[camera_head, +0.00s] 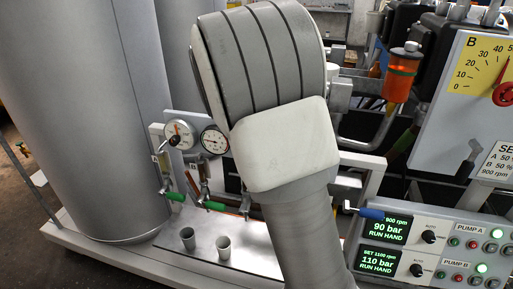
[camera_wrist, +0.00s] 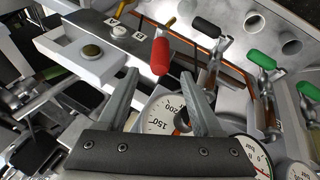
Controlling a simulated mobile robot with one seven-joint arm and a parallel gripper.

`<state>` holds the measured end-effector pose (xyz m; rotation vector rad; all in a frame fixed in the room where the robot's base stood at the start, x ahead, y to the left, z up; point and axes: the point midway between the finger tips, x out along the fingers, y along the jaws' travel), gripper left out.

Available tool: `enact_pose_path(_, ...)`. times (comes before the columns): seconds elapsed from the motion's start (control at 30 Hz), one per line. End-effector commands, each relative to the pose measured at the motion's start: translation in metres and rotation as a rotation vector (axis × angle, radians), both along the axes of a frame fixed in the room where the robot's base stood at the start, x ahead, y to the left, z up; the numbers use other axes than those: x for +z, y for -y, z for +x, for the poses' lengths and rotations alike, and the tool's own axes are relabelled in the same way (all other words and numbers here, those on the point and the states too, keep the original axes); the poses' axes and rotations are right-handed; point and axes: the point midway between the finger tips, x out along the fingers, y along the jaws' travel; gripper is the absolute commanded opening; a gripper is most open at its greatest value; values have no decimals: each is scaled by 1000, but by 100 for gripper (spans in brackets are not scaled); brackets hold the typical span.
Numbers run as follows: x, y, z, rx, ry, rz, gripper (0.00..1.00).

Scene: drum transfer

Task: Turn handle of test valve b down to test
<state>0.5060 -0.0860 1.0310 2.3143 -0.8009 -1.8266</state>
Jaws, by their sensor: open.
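In the wrist view my gripper (camera_wrist: 161,74) is open, its two fingers apart on either side of the lower end of a red valve handle (camera_wrist: 160,57). I cannot tell whether they touch it. A black handle (camera_wrist: 207,27) and two green handles, one nearer (camera_wrist: 262,61) and one at the right edge (camera_wrist: 309,91), stand to its right. In the head view two green handles, left (camera_head: 173,197) and right (camera_head: 214,206), hang below the gauges; my arm hides my gripper there.
A large gauge (camera_wrist: 160,118) lies just below the fingers in the wrist view. In the head view are a big grey tank (camera_head: 80,110), two small gauges (camera_head: 178,134), a pump panel (camera_head: 440,245) with lit displays, and a blue-handled lever (camera_head: 371,213).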

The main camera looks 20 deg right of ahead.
Motion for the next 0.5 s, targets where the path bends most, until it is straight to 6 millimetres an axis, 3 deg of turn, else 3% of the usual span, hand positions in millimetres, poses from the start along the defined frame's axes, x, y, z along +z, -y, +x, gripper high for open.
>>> enact_pose_path(0.03,14,-7,-1,3,5,2,67)
enact_pose_path(0.2,45,-23,-7,2,3,1,67)
enact_pose_path(0.5,70,-36,-12,0,-2,-1,67)
